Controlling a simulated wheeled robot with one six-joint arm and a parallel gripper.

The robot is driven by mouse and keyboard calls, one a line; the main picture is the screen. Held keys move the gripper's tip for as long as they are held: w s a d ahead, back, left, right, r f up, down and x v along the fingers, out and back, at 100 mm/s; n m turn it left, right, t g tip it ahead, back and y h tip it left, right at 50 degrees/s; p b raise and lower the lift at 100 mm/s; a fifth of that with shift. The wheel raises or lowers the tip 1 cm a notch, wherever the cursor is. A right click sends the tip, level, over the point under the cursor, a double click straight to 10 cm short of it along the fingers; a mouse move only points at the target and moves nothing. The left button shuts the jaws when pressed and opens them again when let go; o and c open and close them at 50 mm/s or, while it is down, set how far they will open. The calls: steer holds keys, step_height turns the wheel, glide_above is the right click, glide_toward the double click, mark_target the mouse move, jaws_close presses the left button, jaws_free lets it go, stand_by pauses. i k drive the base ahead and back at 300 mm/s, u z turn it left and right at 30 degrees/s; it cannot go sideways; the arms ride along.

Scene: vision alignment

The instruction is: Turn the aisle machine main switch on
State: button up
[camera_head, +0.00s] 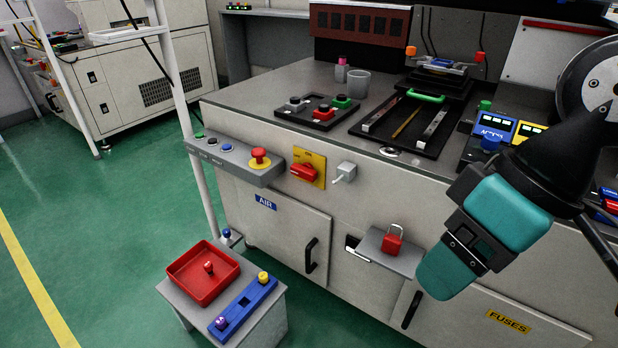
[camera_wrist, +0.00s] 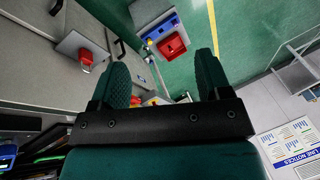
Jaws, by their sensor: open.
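The main switch (camera_head: 303,172) is a red handle on a yellow plate on the machine's front panel, between a red mushroom button and a grey plug. In the head view its handle lies roughly sideways, tilted down to the right. My gripper (camera_head: 472,243) is right of the switch, in front of the cabinet, apart from it. In the wrist view its two teal fingers (camera_wrist: 162,72) are spread with nothing between them held. Small red and yellow parts show low beside the left finger; I cannot tell which is the switch.
A red mushroom button (camera_head: 259,158) on a grey box juts out left of the switch. A red padlock (camera_head: 392,240) stands on a small shelf below right. A stool with a red tray (camera_head: 203,274) stands in front. Green floor is clear at left.

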mark_target(306, 171)
steer(key=z, duration=1.4)
steer(key=k, duration=1)
steer(key=u, duration=1.4)
steer(key=i, duration=0.5)
